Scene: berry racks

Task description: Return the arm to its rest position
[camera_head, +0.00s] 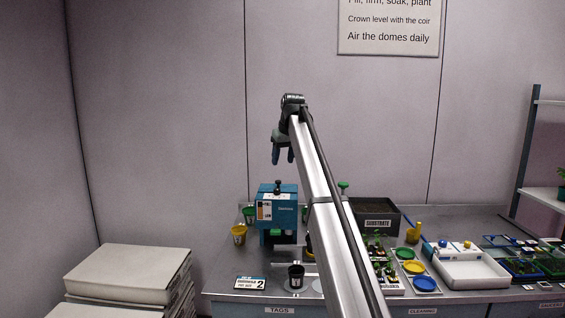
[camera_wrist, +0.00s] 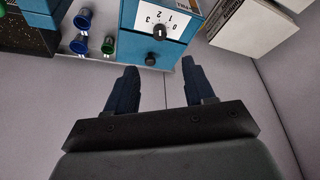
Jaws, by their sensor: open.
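My gripper (camera_head: 283,156) hangs at the end of my raised arm in the head view, fingers pointing down. It is above and apart from the blue machine (camera_head: 278,210) on the bench. In the wrist view, the two dark blue fingers of my gripper (camera_wrist: 159,84) stand apart with nothing between them. The blue machine also shows in the wrist view (camera_wrist: 170,50), with a numbered dial and a black knob, beyond the fingertips. My arm hides part of the bench's middle.
The bench (camera_head: 225,285) holds a black pot (camera_head: 296,276), a yellow pot (camera_head: 239,234), a substrate box (camera_head: 376,214), coloured saucers (camera_head: 413,267) and a white tray (camera_head: 470,270). Stacked slabs (camera_head: 130,273) stand at left, a shelf rack (camera_head: 528,150) at right. The air around my gripper is clear.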

